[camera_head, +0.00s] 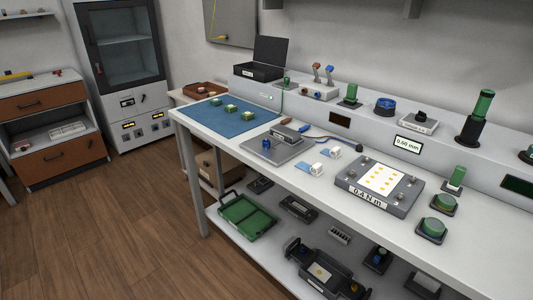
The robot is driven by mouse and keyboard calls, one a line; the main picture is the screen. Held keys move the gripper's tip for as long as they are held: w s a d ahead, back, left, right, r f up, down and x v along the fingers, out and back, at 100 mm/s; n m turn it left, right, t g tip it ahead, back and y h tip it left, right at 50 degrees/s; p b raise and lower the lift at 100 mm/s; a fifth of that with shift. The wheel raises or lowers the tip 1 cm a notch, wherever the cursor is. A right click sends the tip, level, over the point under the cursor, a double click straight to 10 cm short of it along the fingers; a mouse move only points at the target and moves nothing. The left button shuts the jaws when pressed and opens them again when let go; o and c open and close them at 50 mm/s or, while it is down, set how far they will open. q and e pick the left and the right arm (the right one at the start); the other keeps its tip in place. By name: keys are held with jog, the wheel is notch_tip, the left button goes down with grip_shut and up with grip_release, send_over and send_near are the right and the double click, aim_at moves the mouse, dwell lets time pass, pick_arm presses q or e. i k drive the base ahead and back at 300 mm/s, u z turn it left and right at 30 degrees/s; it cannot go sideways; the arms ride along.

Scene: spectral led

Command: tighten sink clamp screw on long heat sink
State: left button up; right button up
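A dark grey block (347,194) labelled "0.4 N m" lies on the bench at centre right. It has a white panel with orange pads (383,180) on top and what look like screws near its corners. It may be the long heat sink, but I cannot tell for sure. A tall green-handled tool (484,107) stands upright in a black holder at the back right. Neither of my grippers shows.
The white bench (210,136) has a blue mat (219,117) with several green pieces at its left end. The lower shelf holds a green tray (247,218). Wooden floor at the left is free.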

aim_at(265, 143)
jog(key=u, duration=0.7)
jog(key=i, duration=0.85)
jog(key=z, duration=0.3)
